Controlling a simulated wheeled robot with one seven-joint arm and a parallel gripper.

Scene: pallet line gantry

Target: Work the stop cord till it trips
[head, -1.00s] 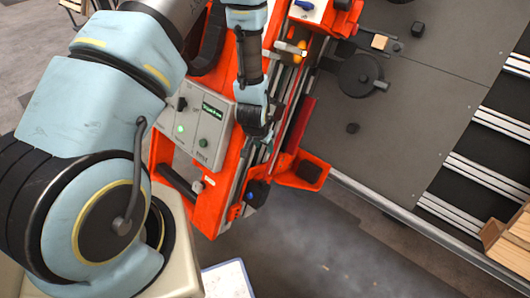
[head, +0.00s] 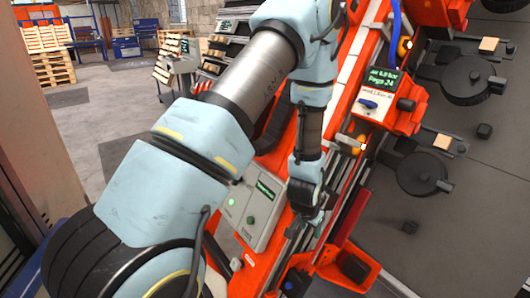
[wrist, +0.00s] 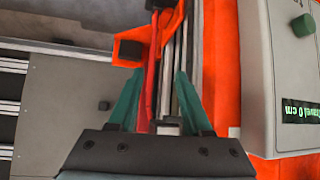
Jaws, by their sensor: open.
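My gripper (wrist: 157,88) is open, its two teal fingers apart over the narrow rail channel of the orange machine. A red strip (wrist: 152,80) and grey metal rails (wrist: 174,75) run between the fingers in the wrist view; nothing is visibly clamped. I cannot tell for certain whether this red strip is the stop cord. In the head view my gripper (head: 308,216) is over the orange frame, beside the grey control box (head: 248,212), its fingertips hard to make out. The box shows in the wrist view with a green knob (wrist: 303,25) and a display (wrist: 301,111) reading "Travel 0 cm".
An orange bracket with a black block (wrist: 130,50) stands close past the fingertips. A second display box (head: 383,92) with a blue lever sits farther up the frame. Dark round parts (head: 422,173) lie on grey plates at right. Pallets (head: 50,55) stand at far left.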

